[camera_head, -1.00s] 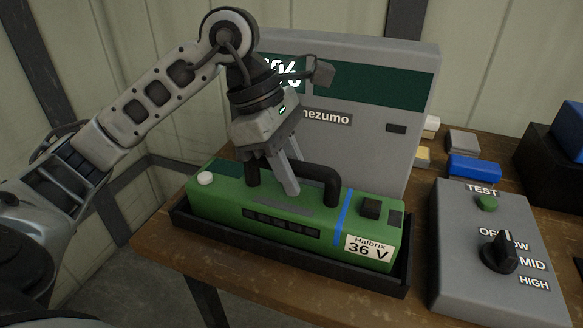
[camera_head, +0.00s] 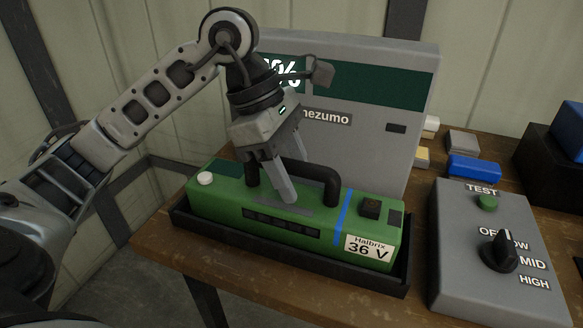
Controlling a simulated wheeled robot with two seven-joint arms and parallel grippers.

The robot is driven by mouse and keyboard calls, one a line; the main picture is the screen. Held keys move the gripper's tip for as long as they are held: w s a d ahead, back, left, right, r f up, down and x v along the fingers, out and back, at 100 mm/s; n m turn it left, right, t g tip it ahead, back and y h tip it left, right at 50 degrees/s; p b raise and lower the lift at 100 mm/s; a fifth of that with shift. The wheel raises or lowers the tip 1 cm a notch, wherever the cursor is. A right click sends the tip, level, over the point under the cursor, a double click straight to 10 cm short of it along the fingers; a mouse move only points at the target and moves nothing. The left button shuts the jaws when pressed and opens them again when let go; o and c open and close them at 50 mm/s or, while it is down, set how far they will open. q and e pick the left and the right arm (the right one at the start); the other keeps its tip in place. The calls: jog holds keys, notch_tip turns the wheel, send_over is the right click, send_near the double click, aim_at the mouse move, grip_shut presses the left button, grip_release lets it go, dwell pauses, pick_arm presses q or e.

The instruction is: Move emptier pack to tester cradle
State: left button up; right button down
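The green pack (camera_head: 222,207), labelled "Halbrix 36 V", sits level in the black cradle (camera_head: 290,268) in front of the grey tester (camera_head: 375,150). It has a black handle (camera_head: 318,171) on top and a blue stripe near its right end. My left gripper (camera_head: 288,192) is over the handle, pointing down. Its near finger stands in front of the handle bar, apart from it, so the gripper looks open; the far finger is mostly hidden. The gripper and wrist cover part of the tester's green display, where a "%" sign shows. My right gripper is not in view.
A grey control box (camera_head: 455,250) with a green TEST button (camera_head: 487,203) and a black knob (camera_head: 500,252) stands at right. Small blue (camera_head: 474,168) and grey (camera_head: 463,142) blocks lie behind it. A black bin (camera_head: 550,165) holding something blue is at far right.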

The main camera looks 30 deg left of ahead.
pick_arm(q)
jog(key=shift+s+f, duration=0.1)
jog(key=shift+f, duration=0.2)
jog(key=shift+r, duration=0.1)
jog(key=p+v, duration=0.2)
jog(key=v, duration=1.4)
jog(key=shift+r+p, duration=0.2)
jog(key=shift+p, duration=0.2)
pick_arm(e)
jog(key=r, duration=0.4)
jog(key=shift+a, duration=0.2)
